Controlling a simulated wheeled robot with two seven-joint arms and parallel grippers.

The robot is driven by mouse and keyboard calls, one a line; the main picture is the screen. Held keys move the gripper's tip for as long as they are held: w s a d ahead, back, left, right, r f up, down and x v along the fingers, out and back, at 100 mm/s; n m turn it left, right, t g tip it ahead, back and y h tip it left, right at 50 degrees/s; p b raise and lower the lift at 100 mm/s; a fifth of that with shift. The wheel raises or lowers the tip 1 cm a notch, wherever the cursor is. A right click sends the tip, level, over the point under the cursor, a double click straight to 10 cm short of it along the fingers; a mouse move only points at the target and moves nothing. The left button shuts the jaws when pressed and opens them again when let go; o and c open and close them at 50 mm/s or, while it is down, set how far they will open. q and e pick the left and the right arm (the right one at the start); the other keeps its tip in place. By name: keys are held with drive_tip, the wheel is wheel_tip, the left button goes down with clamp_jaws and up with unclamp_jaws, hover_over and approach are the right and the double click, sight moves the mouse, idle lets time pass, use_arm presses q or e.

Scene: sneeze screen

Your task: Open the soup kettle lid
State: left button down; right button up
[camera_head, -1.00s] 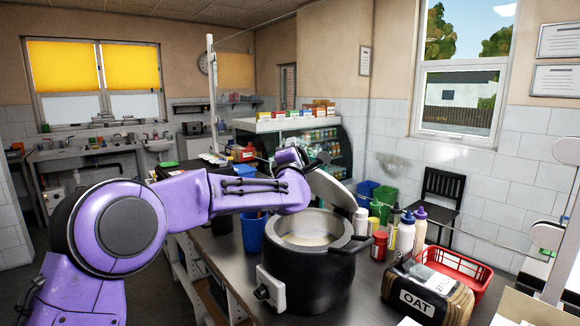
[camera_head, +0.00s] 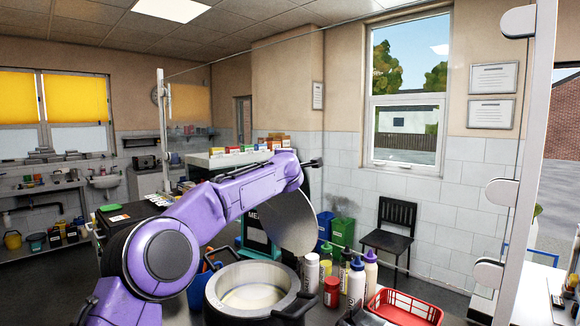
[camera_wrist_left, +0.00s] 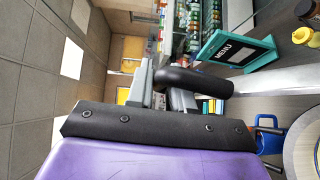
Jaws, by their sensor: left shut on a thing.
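The soup kettle (camera_head: 225,308) is a dark round pot with a pale rim at the bottom middle of the head view. Its mouth is uncovered and pale soup (camera_head: 252,296) shows inside. The round grey lid (camera_head: 291,228) stands steeply tilted above the kettle's back edge. My left gripper (camera_head: 304,180) is at the lid's upper side, partly hidden by my purple arm, and shut on the lid's handle. In the left wrist view the black curved handle (camera_wrist_left: 195,80) and the lid's pale edge (camera_wrist_left: 280,79) show. My right gripper is not in view.
Squeeze bottles (camera_head: 356,281) and a red jar (camera_head: 331,292) stand right of the kettle, beside a red basket (camera_head: 405,308). A menu stand (camera_head: 256,236) is behind the lid. A clear screen with a white post (camera_head: 530,170) stands at the right.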

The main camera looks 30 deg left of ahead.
use_arm(q)
drive_tip(key=shift+w, duration=0.15)
drive_tip(key=c, duration=1.1)
unclamp_jaws()
drive_tip(key=b+v, duration=0.6)
drive_tip(key=v, duration=0.4)
drive_tip(key=shift+s+b, duration=0.25)
drive_tip(key=shift+b, duration=0.1)
drive_tip(key=shift+d+r, duration=0.1)
